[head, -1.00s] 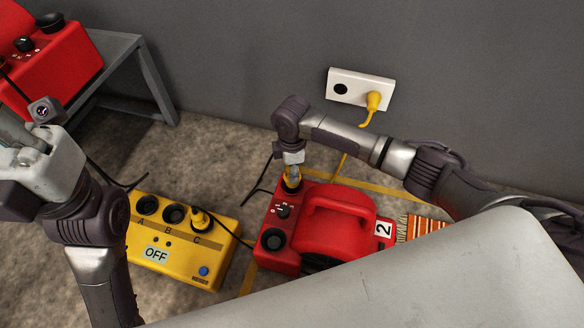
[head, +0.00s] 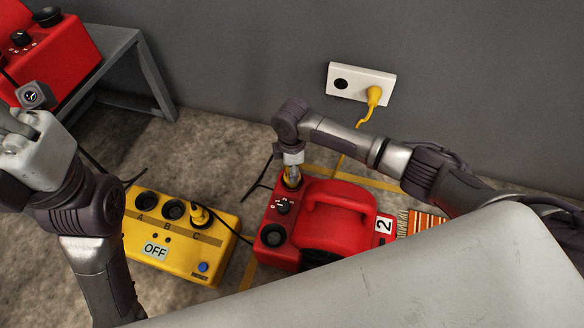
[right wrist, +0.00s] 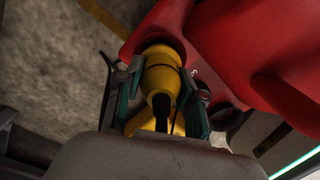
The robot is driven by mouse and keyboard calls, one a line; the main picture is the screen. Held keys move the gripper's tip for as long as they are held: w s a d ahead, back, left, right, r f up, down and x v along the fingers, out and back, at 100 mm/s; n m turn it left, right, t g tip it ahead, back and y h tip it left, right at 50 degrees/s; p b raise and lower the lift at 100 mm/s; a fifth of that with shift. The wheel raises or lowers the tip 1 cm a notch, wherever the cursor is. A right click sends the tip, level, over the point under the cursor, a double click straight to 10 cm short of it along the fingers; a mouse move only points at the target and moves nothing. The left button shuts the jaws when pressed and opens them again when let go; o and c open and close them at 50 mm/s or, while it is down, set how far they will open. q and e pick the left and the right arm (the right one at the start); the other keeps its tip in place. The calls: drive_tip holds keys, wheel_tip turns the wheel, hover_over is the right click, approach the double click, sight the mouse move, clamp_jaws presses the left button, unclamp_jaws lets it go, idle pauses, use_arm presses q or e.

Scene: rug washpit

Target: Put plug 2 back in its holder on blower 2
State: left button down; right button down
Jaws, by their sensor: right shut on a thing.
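Blower 2 (head: 340,222) is the red unit on the floor with a "2" label. My right gripper (head: 291,180) points down at its back left corner. In the right wrist view my right gripper (right wrist: 158,104) is shut on a yellow plug (right wrist: 160,76) with a black cable. The plug's front end is at the round holder (right wrist: 160,47) on the red housing and looks at least partly inside it; how deep it sits is hidden. My left gripper (head: 12,125) is at the left edge, partly cut off, its fingers unclear.
A yellow power box (head: 182,240) reads OFF; a yellow plug (head: 199,214) sits in socket C, while A and B look empty. A wall outlet (head: 361,86) holds another yellow plug. Another red blower (head: 50,60) stands on a grey table (head: 150,75). Cables cross the floor.

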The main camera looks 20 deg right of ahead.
drive_tip(key=shift+f, duration=0.35)
drive_tip(key=c, duration=0.6)
unclamp_jaws()
drive_tip(key=shift+c, duration=0.2)
wheel_tip(320, 180, up, 12)
drive_tip(key=shift+w, duration=0.1)
